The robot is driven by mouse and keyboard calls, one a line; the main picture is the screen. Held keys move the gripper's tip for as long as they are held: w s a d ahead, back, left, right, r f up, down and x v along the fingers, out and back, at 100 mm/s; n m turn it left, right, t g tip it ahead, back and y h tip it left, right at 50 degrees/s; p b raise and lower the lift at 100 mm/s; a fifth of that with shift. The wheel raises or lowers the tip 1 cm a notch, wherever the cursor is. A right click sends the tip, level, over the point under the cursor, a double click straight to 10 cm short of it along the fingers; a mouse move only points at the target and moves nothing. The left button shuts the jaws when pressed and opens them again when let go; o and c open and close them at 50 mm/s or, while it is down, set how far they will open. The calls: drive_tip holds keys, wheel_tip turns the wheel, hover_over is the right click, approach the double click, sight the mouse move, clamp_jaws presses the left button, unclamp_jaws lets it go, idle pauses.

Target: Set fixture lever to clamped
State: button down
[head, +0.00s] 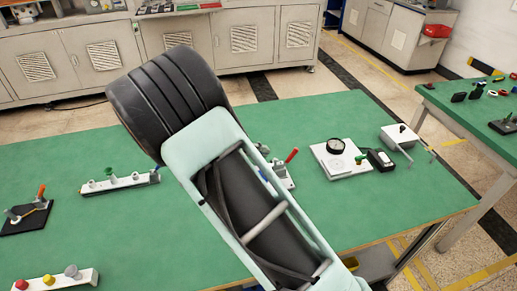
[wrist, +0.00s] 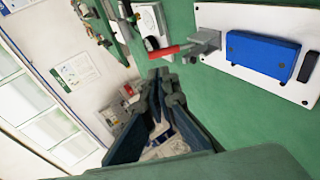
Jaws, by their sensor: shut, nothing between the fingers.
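The fixture in the wrist view is a white plate (wrist: 215,18) with a blue block (wrist: 262,54) and a grey clamp carrying a red lever (wrist: 163,51). The red lever points left in that view. My gripper (wrist: 161,74) is shut and empty, its fingertips just below the lever's red end in the picture; I cannot tell whether they touch. In the head view, the red lever (head: 292,155) rises at a tilt just right of my arm, which hides most of the fixture. My gripper is hidden in that view.
On the green table (head: 130,235) stand a gauge plate (head: 350,165), a white box with a lever (head: 399,135), a rail with knobs (head: 120,184), a black fixture with an orange handle (head: 28,216) and a coloured button strip (head: 55,281). The table's left middle is clear.

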sight(292, 153)
drive_tip(key=p+x, duration=0.1)
drive_tip(key=x, duration=0.9)
